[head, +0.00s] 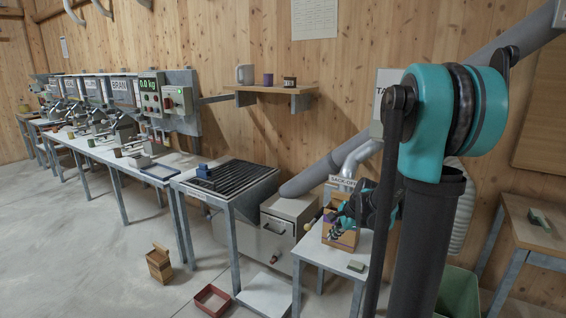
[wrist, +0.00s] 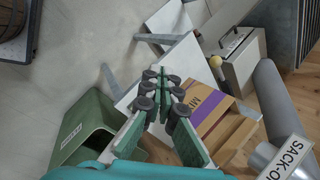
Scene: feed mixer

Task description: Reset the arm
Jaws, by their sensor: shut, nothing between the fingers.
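My gripper (wrist: 163,82) shows in the wrist view with its teal fingers drawn together and nothing between them. Beyond and beside the fingers is a small white table (wrist: 183,62). A brown cardboard box with a purple label (wrist: 215,118) stands on that table, just right of the fingers in the wrist view. I cannot tell whether the fingers touch it. In the head view my arm reaches down at the right, and its dark and teal end partly covers the same box (head: 340,238) on the white table (head: 318,256).
A grey cabinet (head: 277,241) with a yellow-knobbed lever stands left of the box, with large grey pipes above. A green bin (head: 458,292) is by my arm. A slatted table (head: 232,176), open carton (head: 159,264) and red tray (head: 212,299) lie left. Open floor is at left.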

